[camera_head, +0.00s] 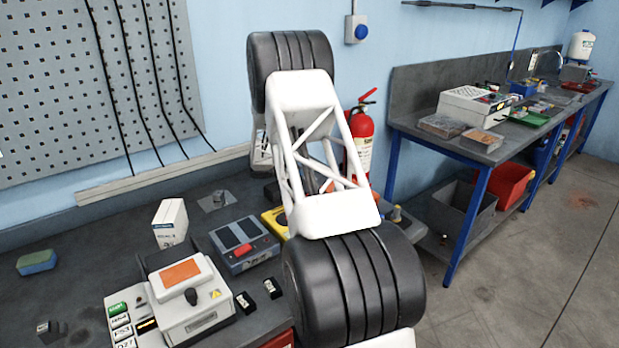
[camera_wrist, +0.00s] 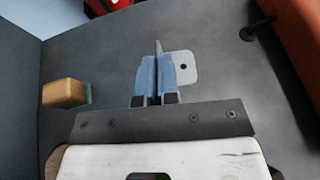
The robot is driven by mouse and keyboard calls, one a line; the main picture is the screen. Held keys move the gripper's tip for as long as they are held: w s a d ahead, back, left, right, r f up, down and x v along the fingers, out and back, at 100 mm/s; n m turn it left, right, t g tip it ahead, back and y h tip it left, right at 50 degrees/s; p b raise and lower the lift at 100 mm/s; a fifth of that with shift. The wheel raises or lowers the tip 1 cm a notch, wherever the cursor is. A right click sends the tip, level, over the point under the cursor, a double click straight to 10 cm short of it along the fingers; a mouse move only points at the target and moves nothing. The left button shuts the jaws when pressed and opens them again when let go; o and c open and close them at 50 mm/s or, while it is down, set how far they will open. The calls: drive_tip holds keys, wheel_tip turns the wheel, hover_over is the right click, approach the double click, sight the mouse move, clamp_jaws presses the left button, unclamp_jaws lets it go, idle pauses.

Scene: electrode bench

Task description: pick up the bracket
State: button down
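The bracket (camera_wrist: 185,68) is a light grey metal piece with a flat, round-cornered plate that has one dark hole, and a thin upright flange. It shows in the wrist view at the upper middle, on the dark grey bench. My gripper (camera_wrist: 157,80) has two blue fingers close together, one on each side of the flange, with no clear gap beside it. The flange's far end sticks out past the fingertips, and the holed plate shows to the right of the right finger. In the head view my white and black arm hides both gripper and bracket.
In the wrist view a tan block with a green side (camera_wrist: 65,93) lies left of my gripper, and an orange-red object (camera_wrist: 300,40) stands at the right. In the head view a boxy instrument (camera_head: 188,300), a blue-grey case (camera_head: 243,245) and a white carton (camera_head: 170,222) stand left of my arm.

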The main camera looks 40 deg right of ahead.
drive_tip(key=shift+r, duration=0.15)
wheel_tip(320, 180, up, 10)
idle(0.8)
idle(0.9)
